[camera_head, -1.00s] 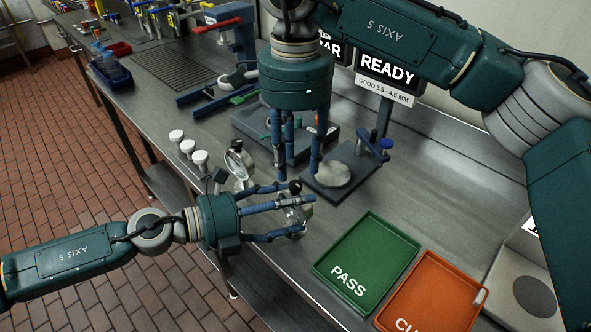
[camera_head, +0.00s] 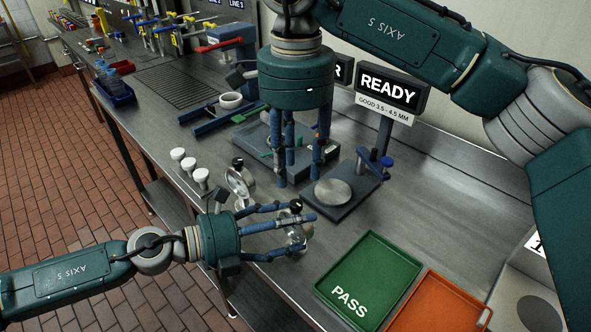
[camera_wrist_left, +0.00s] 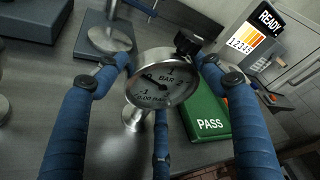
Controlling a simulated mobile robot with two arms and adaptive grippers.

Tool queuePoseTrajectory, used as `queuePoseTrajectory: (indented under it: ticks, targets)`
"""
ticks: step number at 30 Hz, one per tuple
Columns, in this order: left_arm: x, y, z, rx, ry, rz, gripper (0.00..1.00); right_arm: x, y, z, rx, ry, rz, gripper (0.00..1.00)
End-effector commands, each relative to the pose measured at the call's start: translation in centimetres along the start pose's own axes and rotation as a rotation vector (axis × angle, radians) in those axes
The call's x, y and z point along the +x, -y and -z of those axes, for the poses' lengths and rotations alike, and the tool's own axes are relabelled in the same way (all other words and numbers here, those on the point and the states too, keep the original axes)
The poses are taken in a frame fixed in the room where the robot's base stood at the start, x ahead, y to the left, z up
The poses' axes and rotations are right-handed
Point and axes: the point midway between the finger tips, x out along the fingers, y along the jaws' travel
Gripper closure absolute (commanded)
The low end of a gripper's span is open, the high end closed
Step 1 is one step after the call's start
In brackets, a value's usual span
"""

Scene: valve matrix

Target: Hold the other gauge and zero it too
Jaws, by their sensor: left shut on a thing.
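My left gripper (camera_head: 297,232) is shut on a round metal gauge with a black knob, above the bench near its front edge. A second gauge (camera_head: 238,184) with a round dial stands on the bench just behind my left gripper. My right gripper (camera_head: 299,174) points down above the bench, fingers apart, with nothing seen between them.
A dark stand with a round pale disc (camera_head: 333,191) is beside my right gripper. The READY screen (camera_head: 388,90) stands behind. The green PASS tray (camera_head: 402,250) and an orange tray (camera_head: 440,302) lie to the right. White knobs (camera_head: 200,175) line the front edge.

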Motion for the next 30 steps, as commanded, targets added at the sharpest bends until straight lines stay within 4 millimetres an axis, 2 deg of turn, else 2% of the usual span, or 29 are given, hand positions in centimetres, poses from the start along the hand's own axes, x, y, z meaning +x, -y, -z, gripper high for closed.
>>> queuePoseTrajectory:
  ticks: [1, 27, 28, 30]
  targets:
    - [-0.04, -0.46, 0.4, -0.005, -0.007, -0.007, 0.69, 0.06, 0.0, 0.0, 0.0, 0.0, 0.0, 0.61]
    - [-0.03, -0.45, 0.4, -0.004, -0.006, -0.006, 0.69, 0.06, 0.0, 0.01, 0.0, 0.0, 0.0, 0.61]
    - [-0.03, -0.45, 0.4, -0.004, -0.006, -0.006, 0.28, 0.06, 0.0, 0.01, 0.0, 0.0, 0.0, 0.61]
    - [-0.03, -0.42, 0.35, -0.004, -0.006, -0.006, 0.14, 0.05, 0.0, 0.01, 0.0, 0.0, 0.0, 0.61]
